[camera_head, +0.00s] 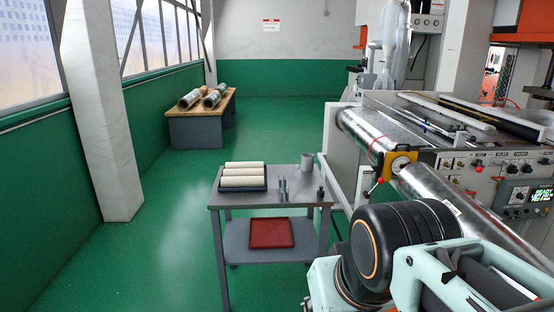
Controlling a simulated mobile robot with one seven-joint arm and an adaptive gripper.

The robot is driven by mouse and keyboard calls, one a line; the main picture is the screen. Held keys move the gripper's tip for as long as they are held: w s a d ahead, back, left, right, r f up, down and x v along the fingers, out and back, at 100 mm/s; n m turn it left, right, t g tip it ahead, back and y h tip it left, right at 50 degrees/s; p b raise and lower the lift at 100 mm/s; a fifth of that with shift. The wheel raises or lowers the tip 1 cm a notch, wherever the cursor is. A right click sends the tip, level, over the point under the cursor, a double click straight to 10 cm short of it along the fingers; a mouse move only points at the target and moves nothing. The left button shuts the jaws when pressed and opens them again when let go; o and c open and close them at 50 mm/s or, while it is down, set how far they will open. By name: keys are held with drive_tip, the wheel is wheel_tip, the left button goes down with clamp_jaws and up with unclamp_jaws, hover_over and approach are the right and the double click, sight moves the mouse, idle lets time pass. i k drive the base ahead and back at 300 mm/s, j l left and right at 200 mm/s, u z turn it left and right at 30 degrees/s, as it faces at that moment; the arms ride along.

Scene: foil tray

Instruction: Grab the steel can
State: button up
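A plain grey metallic cylinder, which looks like the steel can (307,162), stands upright at the back right of the grey cart's top (233,202). Nothing touches it from above. Parts of my arm fill the lower right of the view, in front of and to the right of the cart. I cannot make out my gripper's fingers, so my gripper is not in view. No part of my arm touches the can.
A dark blue tray (229,188) of cream rollers (243,170) lies left of the can. Small silver pieces (283,190) and a small dark item (320,193) stand nearby. A red tray (271,232) lies on the lower shelf. A machine with a steel roller (371,136) stands right; green floor is clear left.

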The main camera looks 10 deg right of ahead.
sight(307, 158)
drive_tip(key=i+j+z, duration=0.1)
drive_tip(key=i+z, duration=0.2)
drive_tip(key=i, duration=0.9)
drive_tip(key=i+z, duration=0.45)
drive_tip(key=i, duration=0.7)
